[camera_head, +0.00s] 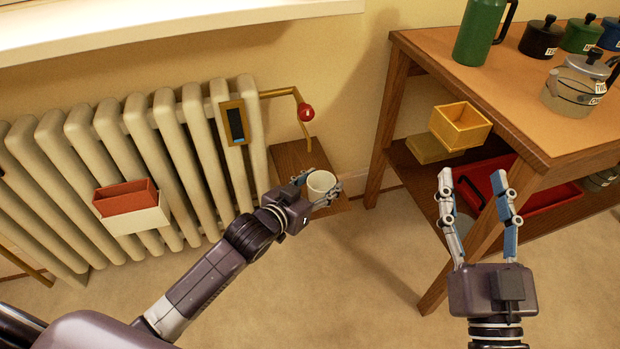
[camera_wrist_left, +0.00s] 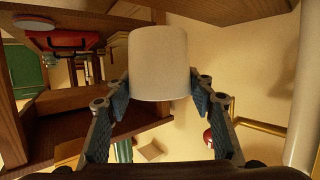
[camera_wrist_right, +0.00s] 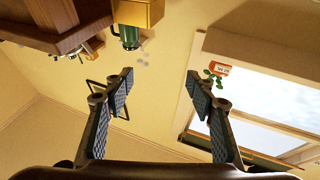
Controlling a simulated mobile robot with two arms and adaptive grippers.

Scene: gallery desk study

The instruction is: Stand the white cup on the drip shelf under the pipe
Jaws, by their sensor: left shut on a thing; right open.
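The white cup (camera_head: 321,185) is in my left gripper (camera_head: 318,188), whose fingers close on it from both sides. The cup is open side up in the head view and fills the middle of the left wrist view (camera_wrist_left: 158,65). The brown wooden drip shelf (camera_head: 292,158) is by the radiator's right end, below the brass pipe (camera_head: 280,92). The cup overlaps the shelf's front part in the picture, forward of the pipe's spout. Whether its base touches the shelf is hidden. My right gripper (camera_head: 472,175) is open and empty, in front of the wooden desk.
A red valve knob (camera_head: 306,112) sits on the pipe. The cream radiator (camera_head: 150,150) carries a red and white box (camera_head: 130,205) and a brass-framed gauge (camera_head: 233,122). The desk (camera_head: 530,95) at the right holds a green jug (camera_head: 480,30) and several pots.

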